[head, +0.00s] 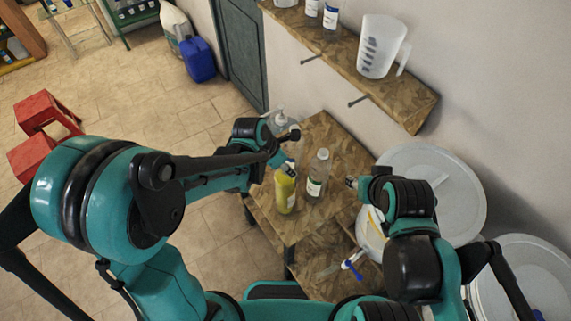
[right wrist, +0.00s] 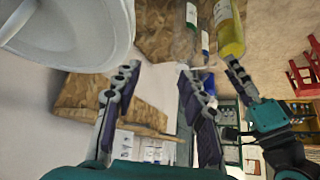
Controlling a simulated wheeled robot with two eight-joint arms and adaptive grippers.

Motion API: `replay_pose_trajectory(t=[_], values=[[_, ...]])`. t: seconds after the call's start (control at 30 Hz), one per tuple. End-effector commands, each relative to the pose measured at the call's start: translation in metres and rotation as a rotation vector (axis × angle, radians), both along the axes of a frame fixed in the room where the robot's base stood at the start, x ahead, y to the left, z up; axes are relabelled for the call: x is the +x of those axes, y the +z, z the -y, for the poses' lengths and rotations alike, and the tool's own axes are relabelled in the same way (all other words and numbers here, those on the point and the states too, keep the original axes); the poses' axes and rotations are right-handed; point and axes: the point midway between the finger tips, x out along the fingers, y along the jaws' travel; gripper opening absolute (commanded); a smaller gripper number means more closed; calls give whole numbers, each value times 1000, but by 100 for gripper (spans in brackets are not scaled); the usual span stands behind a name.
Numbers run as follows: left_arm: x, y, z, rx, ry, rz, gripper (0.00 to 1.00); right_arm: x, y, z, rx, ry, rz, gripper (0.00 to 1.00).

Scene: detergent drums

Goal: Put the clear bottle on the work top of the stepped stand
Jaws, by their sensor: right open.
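The clear bottle (head: 316,178), with a white and green label, stands upright on the upper board of the stepped wooden stand (head: 345,150). It also shows at the top of the right wrist view (right wrist: 192,14). My right gripper (head: 351,183) is just right of the bottle, pointing at it; its fingers (right wrist: 160,105) are spread and empty in the right wrist view. My left gripper (head: 287,163) is left of the clear bottle, by the top of a yellow bottle (head: 286,192). Its fingers are too small and partly hidden to judge.
A clear pump bottle (head: 279,122) is at the stand's back left. A lower step (head: 325,262) holds a blue-handled brush (head: 351,267). Large lidded drums (head: 455,185) stand at right. A wall shelf (head: 407,100) with a measuring jug (head: 381,48) hangs above.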

Motion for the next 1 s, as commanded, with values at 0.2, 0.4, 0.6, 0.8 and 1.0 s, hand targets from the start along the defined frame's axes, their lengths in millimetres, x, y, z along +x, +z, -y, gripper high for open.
replay_pose_trajectory(t=[0.2, 0.4, 0.6, 0.8, 1.0], values=[[0, 0, 0, 0, 0, 0, 42, 0, 0, 0, 0, 0, 0, 41], [-2, 14, -4, 0, 2, 0, 42, 0, 5, 0, 0, 0, 0, 41], [-13, 54, -17, 0, 2, 0, 42, 0, 12, 0, 0, 0, 0, 41], [-22, 91, -30, 1, 1, -1, 42, 0, 19, 0, 0, 0, 0, 41], [-26, 111, -37, 0, 1, 0, 42, 0, 21, 0, 0, 0, 0, 41]])
